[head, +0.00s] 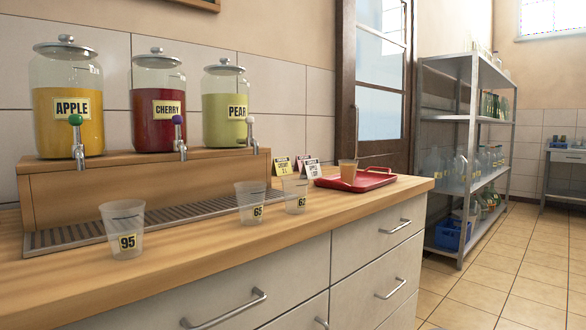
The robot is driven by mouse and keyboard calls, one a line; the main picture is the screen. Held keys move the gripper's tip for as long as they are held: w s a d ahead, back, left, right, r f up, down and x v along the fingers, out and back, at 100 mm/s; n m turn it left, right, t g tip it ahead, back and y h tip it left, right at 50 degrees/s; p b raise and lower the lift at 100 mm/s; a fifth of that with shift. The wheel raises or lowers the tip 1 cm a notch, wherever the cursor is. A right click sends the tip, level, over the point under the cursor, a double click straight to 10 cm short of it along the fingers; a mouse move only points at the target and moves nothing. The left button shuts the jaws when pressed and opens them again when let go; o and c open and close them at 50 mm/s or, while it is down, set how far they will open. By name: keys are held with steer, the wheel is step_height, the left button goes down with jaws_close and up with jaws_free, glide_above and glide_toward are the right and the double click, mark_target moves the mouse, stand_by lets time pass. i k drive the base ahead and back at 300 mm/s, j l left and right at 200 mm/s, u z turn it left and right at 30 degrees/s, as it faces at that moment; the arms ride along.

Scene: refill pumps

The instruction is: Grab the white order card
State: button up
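The white order card (313,171) stands on the wooden counter (400,190), just left of the red tray, with a dark band along its top. Its print is too small to read surely. A yellow order card (282,168) stands to its left, with a similar dark top band. Another card (302,159) shows partly between and behind them. My gripper is not in view.
The red tray (378,179) holds a tan-filled cup (348,171). Clear cups marked 95 (126,243), 65 (257,212) and 62 (301,203) stand along the front. Apple (88,132), cherry (142,133) and pear (240,128) dispensers stand behind on a wooden riser.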

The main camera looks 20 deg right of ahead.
mark_target(311, 167)
steer(key=i+l+z, duration=0.25)
steer(key=l+z, duration=0.2)
steer(key=i+l+z, duration=0.45)
steer(key=l, duration=0.15)
steer(key=i+l+z, duration=0.6)
steer(key=i+z, duration=0.25)
steer(key=i+l, duration=0.1)
steer(key=i, duration=0.4)
steer(key=i+l, duration=0.1)
steer(key=i, duration=0.45)
steer(key=i+l, duration=0.1)
steer(key=i, duration=0.4)
steer(key=i+u, duration=0.25)
steer(key=u, duration=0.15)
steer(key=i+u, duration=0.2)
steer(key=u, duration=0.2)
steer(key=i+l+u, duration=0.2)
steer(key=u, duration=0.2)
steer(key=i+l+u, duration=0.2)
steer(key=u, duration=0.2)
steer(key=i+l+u, duration=0.2)
steer(key=u, duration=0.2)
steer(key=k+l, duration=0.05)
steer(key=l, duration=0.05)
